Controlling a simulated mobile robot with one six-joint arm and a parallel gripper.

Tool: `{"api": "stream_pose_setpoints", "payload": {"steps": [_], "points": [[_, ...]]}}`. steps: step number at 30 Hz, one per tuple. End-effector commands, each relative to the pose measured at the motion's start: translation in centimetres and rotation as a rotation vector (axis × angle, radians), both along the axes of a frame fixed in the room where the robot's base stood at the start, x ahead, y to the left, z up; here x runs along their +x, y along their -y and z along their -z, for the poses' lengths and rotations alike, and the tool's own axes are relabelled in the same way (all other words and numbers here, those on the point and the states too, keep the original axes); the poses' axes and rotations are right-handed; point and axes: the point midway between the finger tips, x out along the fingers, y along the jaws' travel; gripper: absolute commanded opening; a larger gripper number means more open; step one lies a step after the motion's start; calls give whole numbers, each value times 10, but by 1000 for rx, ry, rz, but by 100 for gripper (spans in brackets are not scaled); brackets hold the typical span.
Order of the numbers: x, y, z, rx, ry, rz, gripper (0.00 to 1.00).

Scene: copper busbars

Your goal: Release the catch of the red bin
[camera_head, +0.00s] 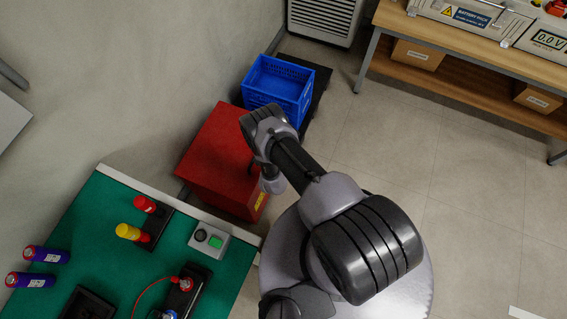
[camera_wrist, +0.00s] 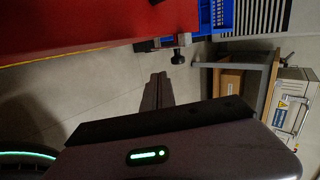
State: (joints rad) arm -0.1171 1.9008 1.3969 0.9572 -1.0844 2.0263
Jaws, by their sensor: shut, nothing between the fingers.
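The red bin (camera_head: 212,150) stands on the floor past the green bench, its lid down in the head view. Its red side also fills the upper left of the wrist view (camera_wrist: 70,25). A small grey metal fitting (camera_wrist: 147,45) and a black knob (camera_wrist: 178,58) show at the bin's edge there; they look like the catch, but I cannot tell its state. My gripper (camera_wrist: 158,77) is shut and empty, its fingertips pointing toward the fitting and apparently short of it.
A blue crate (camera_head: 278,83) stands behind the bin on a dark base. The green bench (camera_head: 95,225) with red and yellow cylinders and a grey button box (camera_head: 209,239) is at lower left. A wooden workbench (camera_head: 470,45) is at upper right. The floor between is clear.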

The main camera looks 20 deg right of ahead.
Motion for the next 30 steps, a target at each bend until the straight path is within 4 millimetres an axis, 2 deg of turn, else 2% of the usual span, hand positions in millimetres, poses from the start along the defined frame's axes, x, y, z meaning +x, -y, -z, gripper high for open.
{"api": "stream_pose_setpoints", "payload": {"steps": [1,2,9,23,30], "points": [[6,5,13,1,3,2,0],[9,8,17,0,1,1,0],[36,26,16,0,1,1,0],[40,28,14,4,-4,-1,0],[47,33,12,95,-84,7,0]]}}
